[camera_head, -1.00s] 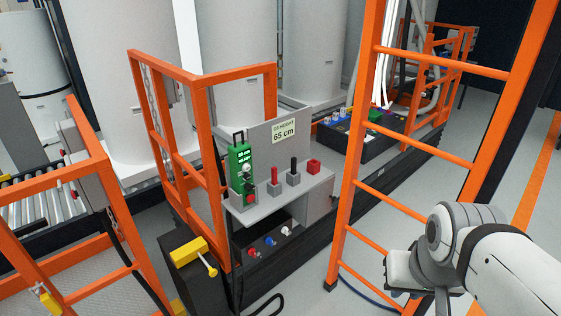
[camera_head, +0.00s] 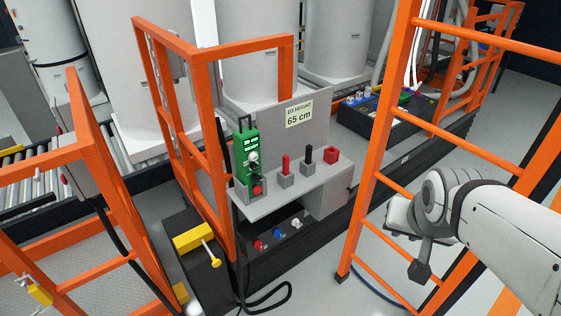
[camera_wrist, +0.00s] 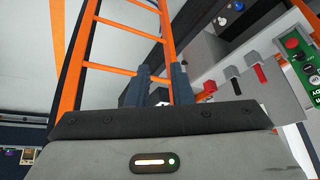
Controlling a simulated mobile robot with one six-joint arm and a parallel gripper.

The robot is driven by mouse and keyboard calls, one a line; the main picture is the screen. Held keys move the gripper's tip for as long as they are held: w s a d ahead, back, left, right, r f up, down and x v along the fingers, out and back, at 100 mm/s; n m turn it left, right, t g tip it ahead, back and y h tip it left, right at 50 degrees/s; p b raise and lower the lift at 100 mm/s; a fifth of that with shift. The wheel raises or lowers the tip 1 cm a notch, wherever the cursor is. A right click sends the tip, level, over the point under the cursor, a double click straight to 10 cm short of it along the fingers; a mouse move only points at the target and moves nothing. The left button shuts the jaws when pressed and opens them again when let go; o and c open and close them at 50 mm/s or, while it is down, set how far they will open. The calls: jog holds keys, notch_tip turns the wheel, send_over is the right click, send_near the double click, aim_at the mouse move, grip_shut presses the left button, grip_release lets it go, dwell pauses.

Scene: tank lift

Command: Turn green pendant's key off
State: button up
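The green pendant (camera_head: 246,146) stands upright in a grey holder at the left end of the grey shelf. My gripper (camera_head: 420,270) is at the right in the head view, well apart from the pendant, with the orange ladder between. In the wrist view its two dark fingers (camera_wrist: 161,70) stand apart with nothing between them.
The shelf (camera_head: 285,198) also bears red and black handles in grey blocks and a red box (camera_head: 331,157). A sign (camera_head: 299,114) reads 65 cm. An orange ladder (camera_head: 385,145) and orange railing (camera_head: 205,120) flank the shelf. A yellow lever (camera_head: 195,238) sits front left.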

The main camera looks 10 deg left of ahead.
jog(key=w+a+f+m+t+y+b, duration=0.1)
jog(key=w+a+f+m+t+b, duration=0.25)
jog(key=w, duration=0.55)
jog(key=m+t+y+b, duration=0.3)
jog(key=y+b, duration=0.6)
jog(key=y, duration=0.4)
send_near(259, 181)
jog(key=x, duration=0.8)
jog(key=shift+w+a, duration=0.15)
grip_shut()
